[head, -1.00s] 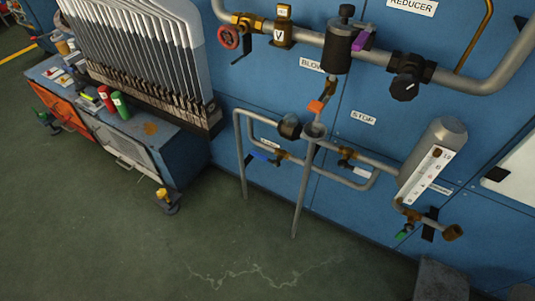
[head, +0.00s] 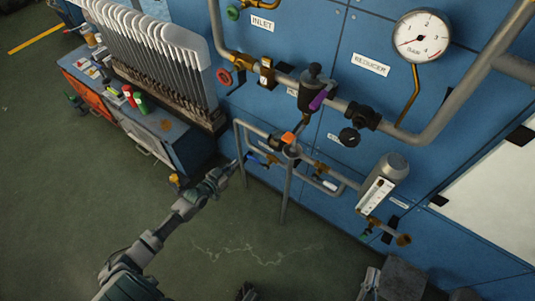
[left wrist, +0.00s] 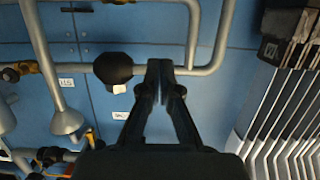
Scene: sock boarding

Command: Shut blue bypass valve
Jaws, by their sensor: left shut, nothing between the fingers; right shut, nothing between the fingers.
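A blue valve handle (head: 257,158) sits on the lower left pipe of the blue panel in the head view, on a brass body. My left gripper (head: 235,166) reaches up from the lower left. Its shut, empty fingertips are just left of the blue handle; whether they touch it I cannot tell. In the left wrist view the shut fingers (left wrist: 160,66) stand in front of the pipe, beside a round black fitting (left wrist: 113,68); I cannot make out the blue handle there. A dark tip at the bottom edge of the head view appears to be my right gripper (head: 246,292), shut and empty.
Grey pipes (head: 284,200) stand around the blue handle. An orange handle (head: 288,137), a purple handle (head: 318,100) and a red wheel (head: 224,76) are nearby. A flow meter (head: 376,192) is to the right.

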